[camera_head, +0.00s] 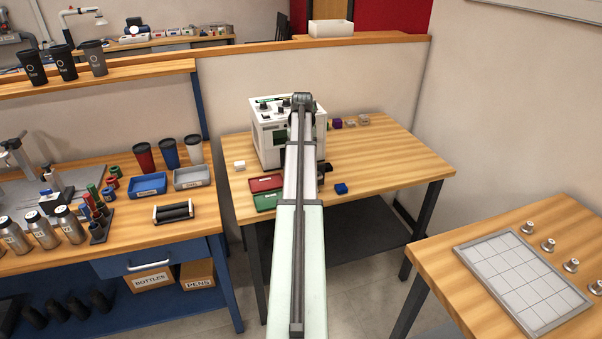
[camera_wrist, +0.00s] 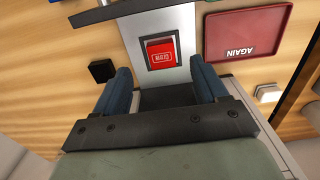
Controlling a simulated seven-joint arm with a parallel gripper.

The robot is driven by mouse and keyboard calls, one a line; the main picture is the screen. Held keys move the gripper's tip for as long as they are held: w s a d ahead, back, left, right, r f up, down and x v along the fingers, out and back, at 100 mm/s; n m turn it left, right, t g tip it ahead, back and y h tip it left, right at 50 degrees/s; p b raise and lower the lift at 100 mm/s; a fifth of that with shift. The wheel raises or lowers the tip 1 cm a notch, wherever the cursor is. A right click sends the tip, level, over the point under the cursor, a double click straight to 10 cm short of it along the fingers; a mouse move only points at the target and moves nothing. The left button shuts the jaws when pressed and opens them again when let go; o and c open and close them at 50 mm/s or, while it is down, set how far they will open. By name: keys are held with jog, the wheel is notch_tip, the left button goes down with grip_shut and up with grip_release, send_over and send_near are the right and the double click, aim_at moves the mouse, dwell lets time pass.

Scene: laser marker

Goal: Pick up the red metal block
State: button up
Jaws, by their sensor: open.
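The red metal block (camera_wrist: 161,54) shows in the wrist view, with pale lettering on its face. It sits in a dark recess on a grey metal plate (camera_wrist: 178,18). My gripper (camera_wrist: 161,72) is open, with one blue finger on each side of the picture. The block lies just beyond the fingertips, roughly centred between them, and neither finger appears to touch it. The height gap is hard to judge. In the head view my arm hides the block and most of my gripper, in front of the white laser marker (camera_head: 267,137).
A red tray marked AGAIN (camera_wrist: 247,30) lies right of the plate in the wrist view. A small black block (camera_wrist: 102,70) is close to the left finger. In the head view, a green tray (camera_head: 266,202) and a blue block (camera_head: 341,188) lie near the table's front.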

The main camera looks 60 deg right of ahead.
jog(key=shift+w+d+f, duration=0.1)
jog(key=shift+w+f, duration=0.05)
jog(key=shift+f, duration=2.8)
jog(key=c, duration=1.2)
jog(key=shift+r, duration=0.1)
